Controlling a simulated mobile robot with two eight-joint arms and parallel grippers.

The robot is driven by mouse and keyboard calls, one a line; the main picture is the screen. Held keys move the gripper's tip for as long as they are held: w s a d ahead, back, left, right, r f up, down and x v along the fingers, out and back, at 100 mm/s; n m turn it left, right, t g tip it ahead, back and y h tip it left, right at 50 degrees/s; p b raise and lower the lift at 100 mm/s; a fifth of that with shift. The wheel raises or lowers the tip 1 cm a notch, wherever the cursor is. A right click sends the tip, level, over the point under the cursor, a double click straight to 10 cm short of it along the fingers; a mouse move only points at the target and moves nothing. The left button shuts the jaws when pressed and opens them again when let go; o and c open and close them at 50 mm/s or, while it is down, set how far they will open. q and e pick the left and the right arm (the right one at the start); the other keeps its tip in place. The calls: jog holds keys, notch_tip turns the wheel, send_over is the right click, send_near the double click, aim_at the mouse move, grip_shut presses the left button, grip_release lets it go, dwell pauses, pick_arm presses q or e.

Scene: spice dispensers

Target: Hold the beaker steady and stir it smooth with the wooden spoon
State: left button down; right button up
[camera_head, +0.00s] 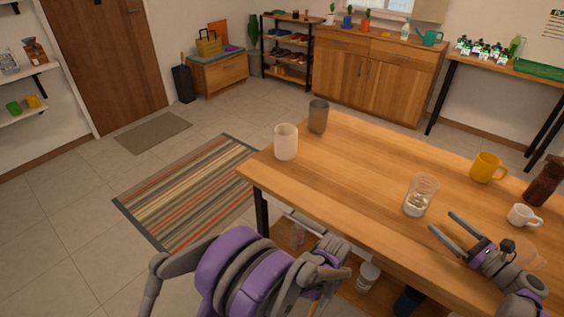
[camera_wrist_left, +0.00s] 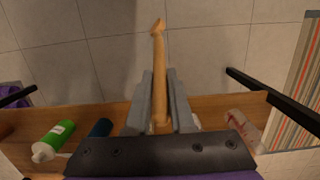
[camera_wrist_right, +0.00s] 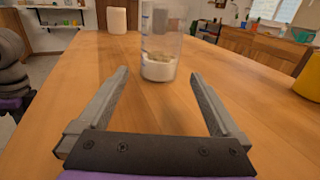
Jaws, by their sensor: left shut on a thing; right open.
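The clear glass beaker (camera_head: 418,197) stands upright on the wooden table, with pale contents at its bottom. In the right wrist view the beaker (camera_wrist_right: 159,45) is straight ahead, just beyond the fingertips. My right gripper (camera_head: 443,221) is open and empty, low over the table and apart from the beaker. It also shows in the right wrist view (camera_wrist_right: 159,76). My left gripper (camera_wrist_left: 159,82) is shut on the wooden spoon (camera_wrist_left: 159,60), whose length sticks out past the fingers.
On the table (camera_head: 350,165) are a white cylinder (camera_head: 286,142), a grey cup (camera_head: 318,116), a yellow mug (camera_head: 487,167), a white cup (camera_head: 522,215) and a dark brown grinder (camera_head: 545,180).

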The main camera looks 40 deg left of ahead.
aim_at(427, 208)
pick_arm(q)
jog(key=shift+r, duration=0.1)
pick_arm(e)
jog(key=shift+w+a, duration=0.2)
jog(key=shift+a, duration=0.3)
jog(key=shift+x, duration=4.35)
jog(key=shift+c, duration=0.2)
jog(key=c, duration=0.8)
jog(key=shift+c, duration=0.2)
jog(key=o, duration=0.9)
